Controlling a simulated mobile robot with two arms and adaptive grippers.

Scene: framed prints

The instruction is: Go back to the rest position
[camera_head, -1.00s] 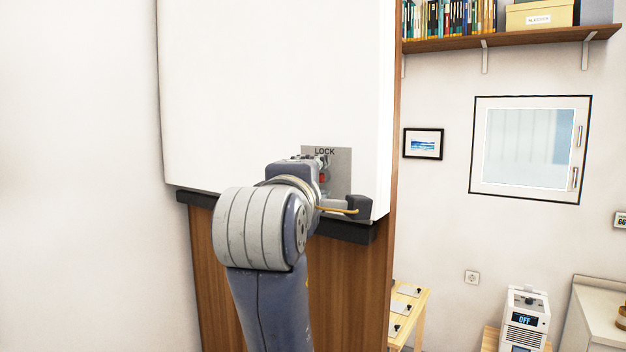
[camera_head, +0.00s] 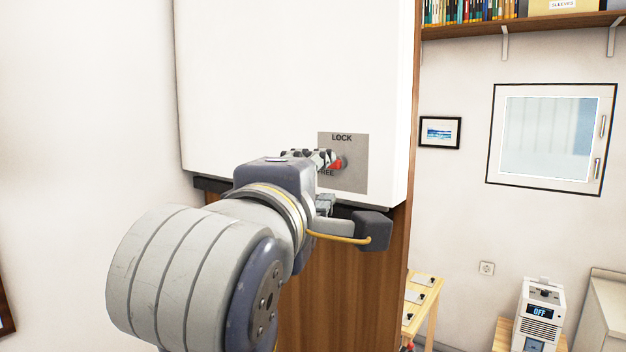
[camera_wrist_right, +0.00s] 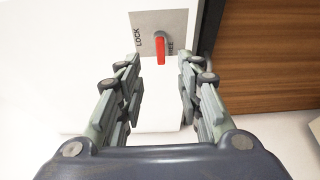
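My right gripper (camera_head: 322,160) is in front of the lower part of a white panel (camera_head: 290,70), close to a grey plate (camera_head: 355,175) marked LOCK and FREE. A red handle (camera_head: 337,163) on that plate is partly hidden by the fingers in the head view. In the right wrist view the gripper (camera_wrist_right: 155,85) is open, its fingers spread wide. The red handle (camera_wrist_right: 160,50) shows beyond and between the fingertips, with nothing gripped. My left gripper is not in view.
A wooden board (camera_head: 340,290) stands below the white panel. To the right are a framed print (camera_head: 440,132), a window (camera_head: 550,138), a shelf (camera_head: 520,25) with books, a small wooden table (camera_head: 420,300) and a white device reading OFF (camera_head: 540,315).

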